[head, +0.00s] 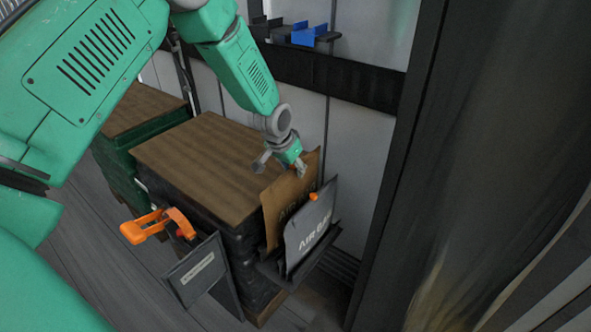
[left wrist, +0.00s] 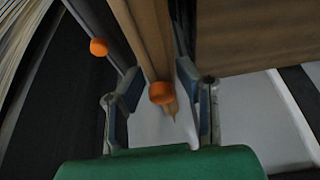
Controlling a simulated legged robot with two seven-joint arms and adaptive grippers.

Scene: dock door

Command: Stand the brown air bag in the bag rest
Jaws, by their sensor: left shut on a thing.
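The brown air bag (head: 277,208) hangs upright in my left gripper (head: 298,171), which is shut on its top edge. In the left wrist view the fingers (left wrist: 158,84) lie on either side of the brown bag (left wrist: 148,35), near its orange valve (left wrist: 161,93). The bag rest (head: 267,272) is a dark holder beside the stacked load. A grey air bag (head: 310,230) with an orange valve stands in it, in front of the brown bag and covering part of it. The brown bag's lower edge is at the rest; I cannot tell whether it touches the bottom.
A wood-topped stack (head: 205,160) stands directly left of the bags. An orange tool (head: 150,228) and a dark sign (head: 196,270) are at its front. A wall shelf (head: 320,38) holds blue and dark items. A dark door post (head: 400,170) rises at the right.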

